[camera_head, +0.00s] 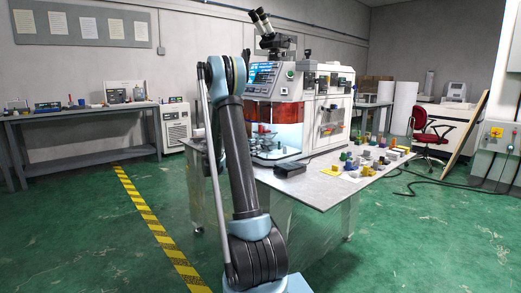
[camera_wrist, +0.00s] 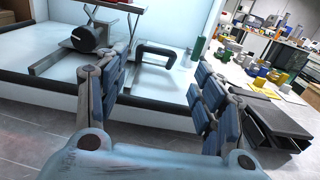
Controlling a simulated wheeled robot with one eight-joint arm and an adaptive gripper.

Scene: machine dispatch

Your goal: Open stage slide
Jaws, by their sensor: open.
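The machine (camera_head: 330,80) stands on a table, with an orange-tinted upper window and a lit white chamber below it. In the wrist view, a dark U-shaped handle (camera_wrist: 157,48) is fixed to a pale surface in the chamber, probably the stage slide's handle. My gripper (camera_wrist: 157,88) is open, its blue-padded fingers on either side of the picture below the handle. The handle lies ahead between the fingers, apparently not touched. A dark cylinder on a metal bracket (camera_wrist: 90,38) is left of it. My arm hides part of the machine in the head view, and my gripper does not show clearly there.
A black rail (camera_wrist: 60,88) crosses the chamber's front edge. A dark flat box (camera_wrist: 270,122) lies right of my gripper. Several coloured parts (camera_head: 372,158) stand on the table's right side. A red chair (camera_head: 425,130) is farther right. Green floor is free at the left.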

